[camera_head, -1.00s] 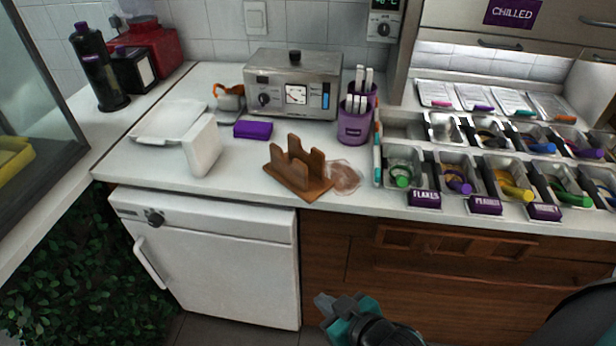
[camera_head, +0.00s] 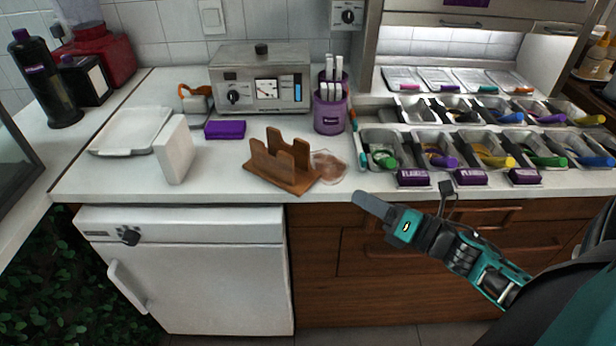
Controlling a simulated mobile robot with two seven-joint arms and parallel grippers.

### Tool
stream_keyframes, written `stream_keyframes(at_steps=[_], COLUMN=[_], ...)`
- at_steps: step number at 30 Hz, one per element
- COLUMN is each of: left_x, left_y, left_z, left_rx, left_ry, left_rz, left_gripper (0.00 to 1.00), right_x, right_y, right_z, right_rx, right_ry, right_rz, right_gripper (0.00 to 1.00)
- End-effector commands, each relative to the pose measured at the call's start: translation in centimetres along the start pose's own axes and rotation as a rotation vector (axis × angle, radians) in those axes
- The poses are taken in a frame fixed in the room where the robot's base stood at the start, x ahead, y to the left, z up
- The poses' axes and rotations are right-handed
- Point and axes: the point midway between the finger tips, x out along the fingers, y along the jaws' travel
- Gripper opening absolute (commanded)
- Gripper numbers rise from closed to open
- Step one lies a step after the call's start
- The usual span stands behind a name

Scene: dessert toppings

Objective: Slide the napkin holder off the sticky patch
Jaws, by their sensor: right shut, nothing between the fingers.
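The brown wooden napkin holder (camera_head: 283,163) stands upright and empty on the white counter, near its front edge. The sticky patch (camera_head: 329,166) is a brownish, glossy smear at the holder's right side. The holder's right end meets or slightly overlaps the patch; how far it reaches under the base is hidden. My right gripper (camera_head: 366,203) is shut and empty, in front of the counter edge, to the right of and nearer than the patch, touching neither. My left gripper is out of view.
A purple cup (camera_head: 331,112) with white-handled tools stands behind the patch. A purple block (camera_head: 225,129), a white upright box (camera_head: 174,149) and a white tray (camera_head: 125,132) are to the left. Topping bins (camera_head: 389,150) fill the right. A steel appliance (camera_head: 259,80) stands behind.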

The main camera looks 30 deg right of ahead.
Motion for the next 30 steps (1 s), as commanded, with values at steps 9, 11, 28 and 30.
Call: stream_keyframes(at_steps=[9, 11, 28, 30], left_x=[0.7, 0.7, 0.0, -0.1], left_y=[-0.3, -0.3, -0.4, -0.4], left_z=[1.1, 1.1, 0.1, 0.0], left_rx=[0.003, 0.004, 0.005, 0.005], left_ry=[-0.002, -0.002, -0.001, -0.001], left_rz=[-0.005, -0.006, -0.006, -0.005], left_gripper=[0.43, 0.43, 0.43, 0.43], right_x=[-1.0, -0.9, 8.3, 9.3], right_y=[0.6, 0.6, 2.3, 2.5], right_z=[2.4, 2.5, 1.1, 1.0], right_rx=[-0.703, -0.732, -0.736, -0.736], right_ry=[0.095, 0.098, 0.095, 0.095], right_rz=[0.205, 0.215, 0.217, 0.216], right_gripper=[0.00, 0.00, 0.00, 0.00])
